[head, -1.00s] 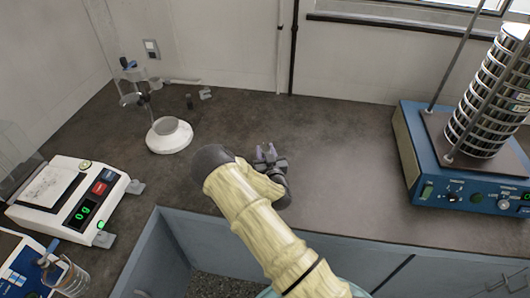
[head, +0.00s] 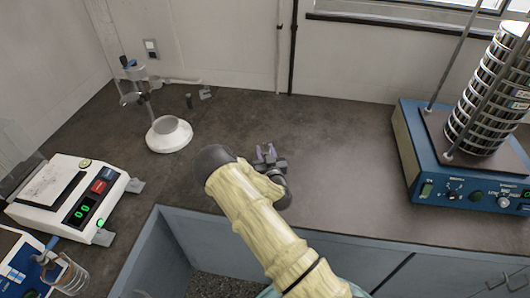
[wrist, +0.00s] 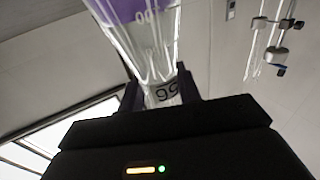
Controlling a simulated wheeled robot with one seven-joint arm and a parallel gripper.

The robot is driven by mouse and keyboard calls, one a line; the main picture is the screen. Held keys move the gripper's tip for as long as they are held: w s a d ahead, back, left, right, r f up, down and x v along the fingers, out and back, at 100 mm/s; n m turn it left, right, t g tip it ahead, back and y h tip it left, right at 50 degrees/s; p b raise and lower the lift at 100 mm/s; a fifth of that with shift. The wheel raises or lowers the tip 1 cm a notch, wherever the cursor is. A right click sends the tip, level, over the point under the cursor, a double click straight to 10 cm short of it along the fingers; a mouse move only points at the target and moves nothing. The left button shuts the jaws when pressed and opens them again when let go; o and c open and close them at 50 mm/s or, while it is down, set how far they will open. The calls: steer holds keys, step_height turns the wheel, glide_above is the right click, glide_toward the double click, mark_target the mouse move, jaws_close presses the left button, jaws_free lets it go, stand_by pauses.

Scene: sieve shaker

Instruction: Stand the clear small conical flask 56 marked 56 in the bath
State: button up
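The flask is too small to make out clearly there. I cannot identify the bath for certain in either view.
A white balance (head: 70,195) and a blue-and-white device with a glass beaker (head: 73,277) are at the left. A white round dish (head: 168,135) with a stand is at the back left. The blue sieve shaker (head: 450,185) stands at the right. The bench between is clear.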

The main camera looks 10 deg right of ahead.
steer(key=o, duration=0.4)
steer(key=shift+s+f, duration=0.25)
steer(key=shift+f, duration=0.6)
steer(key=shift+o, duration=0.2)
steer(key=shift+w+r+p, duration=0.1)
steer(key=shift+r+p, duration=0.35)
steer(key=shift+p, duration=0.15)
steer(key=s, duration=0.3)
steer(key=s+b, duration=0.1)
steer(key=s, duration=0.3)
steer(key=s+b, duration=0.1)
steer(key=s, duration=0.3)
steer(key=shift+d+r, duration=0.15)
steer(key=shift+d, duration=0.25)
steer(key=shift+s+r, duration=0.2)
steer(key=shift+s, duration=0.1)
steer(key=shift+w+d, duration=0.1)
